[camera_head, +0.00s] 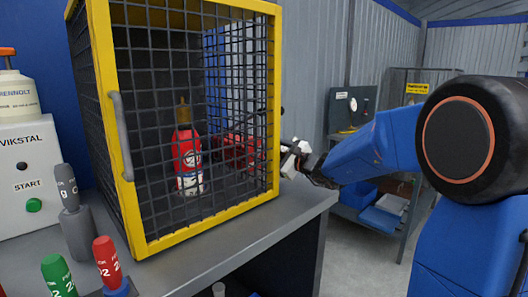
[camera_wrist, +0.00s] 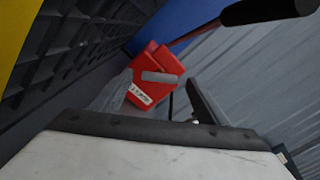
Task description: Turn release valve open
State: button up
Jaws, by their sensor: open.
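A red box-shaped unit with a white label (camera_wrist: 150,88) shows in the wrist view beside the dark cage wall. A short grey bar (camera_wrist: 160,77) crosses its face. A red rod with a thick black grip (camera_wrist: 262,11) runs up and right from near it. I cannot tell for certain which part is the release valve. My gripper (camera_wrist: 157,93) is open, its two grey fingers apart with the red unit seen between them; contact is not clear. In the head view my gripper (camera_head: 287,150) is at the right side of the cage, its tips partly hidden.
A yellow-framed mesh cage (camera_head: 205,225) stands on the grey bench (camera_head: 290,215) and holds a red extinguisher (camera_head: 187,160). A white START box (camera_head: 30,180) and red (camera_head: 108,262) and green (camera_head: 57,275) handles are at left. Open floor lies right of the bench.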

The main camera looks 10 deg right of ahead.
jog(key=shift+x, duration=1.2)
jog(key=shift+c, duration=0.4)
jog(key=c, duration=1)
jog(key=shift+o, duration=0.2)
jog(key=shift+f+n, duration=0.1)
jog(key=shift+n, duration=1.9)
jog(key=o, duration=1)
jog(key=shift+o, duration=0.2)
jog(key=v, duration=1.7)
jog(key=shift+s+d, duration=0.1)
jog(key=shift+s, duration=0.15)
